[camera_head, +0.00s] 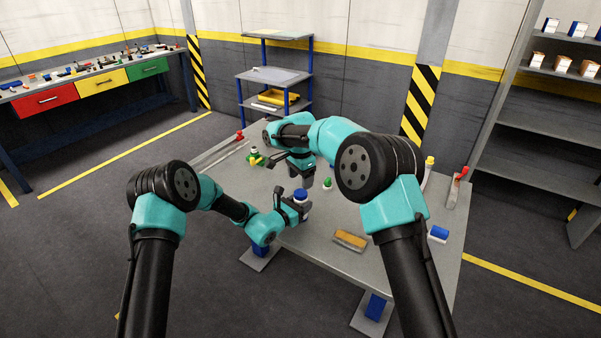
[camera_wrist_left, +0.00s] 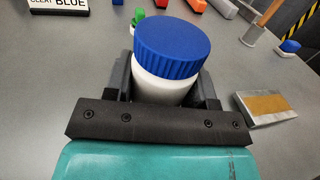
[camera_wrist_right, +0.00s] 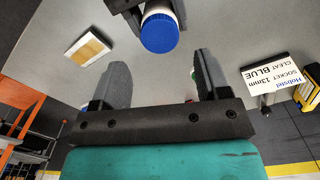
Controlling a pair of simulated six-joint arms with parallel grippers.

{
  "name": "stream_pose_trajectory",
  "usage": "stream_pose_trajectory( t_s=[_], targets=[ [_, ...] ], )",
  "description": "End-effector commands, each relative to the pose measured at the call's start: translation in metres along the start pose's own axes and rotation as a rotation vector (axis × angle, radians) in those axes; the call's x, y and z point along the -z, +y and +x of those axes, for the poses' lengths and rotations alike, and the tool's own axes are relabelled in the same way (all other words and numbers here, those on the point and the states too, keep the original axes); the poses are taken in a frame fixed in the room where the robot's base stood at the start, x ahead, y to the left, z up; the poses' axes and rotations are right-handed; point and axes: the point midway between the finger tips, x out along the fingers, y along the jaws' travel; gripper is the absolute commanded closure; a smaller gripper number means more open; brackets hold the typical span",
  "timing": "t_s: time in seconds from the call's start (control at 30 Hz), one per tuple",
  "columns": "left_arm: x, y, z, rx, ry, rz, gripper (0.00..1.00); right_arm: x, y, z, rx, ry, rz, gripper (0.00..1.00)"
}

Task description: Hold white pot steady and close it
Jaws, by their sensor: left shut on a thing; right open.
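The white pot (camera_wrist_left: 160,86) stands upright with its ribbed blue lid (camera_wrist_left: 172,45) on top. I cannot tell whether the lid is tight. My left gripper (camera_head: 299,208) is shut around the pot's white body, one finger on each side, below the lid. In the right wrist view the blue lid (camera_wrist_right: 160,33) shows at the top, beyond the fingertips. My right gripper (camera_wrist_right: 160,65) is open and empty, with bare table showing between its fingers. In the head view it is just behind the pot, apart from it.
A sanding block (camera_head: 350,240) lies on the table near the front edge, and a blue-and-white block (camera_head: 438,233) to its right. A small green object (camera_head: 327,184) stands right of the pot. A printed sign (camera_wrist_right: 272,75) is near my right gripper. A shelf (camera_head: 540,120) stands at right.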

Motion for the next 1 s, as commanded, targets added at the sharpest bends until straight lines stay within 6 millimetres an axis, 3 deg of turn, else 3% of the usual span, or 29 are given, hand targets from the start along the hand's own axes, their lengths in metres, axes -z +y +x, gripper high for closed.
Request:
stream_pose_trajectory(
  t_s=[1.0],
  targets=[
    [0.001,0.0,0.0,0.0,0.001,-0.001,1.0,0.0,0.0,-0.013,0.0,0.0,-1.389,0.31]
  ],
)
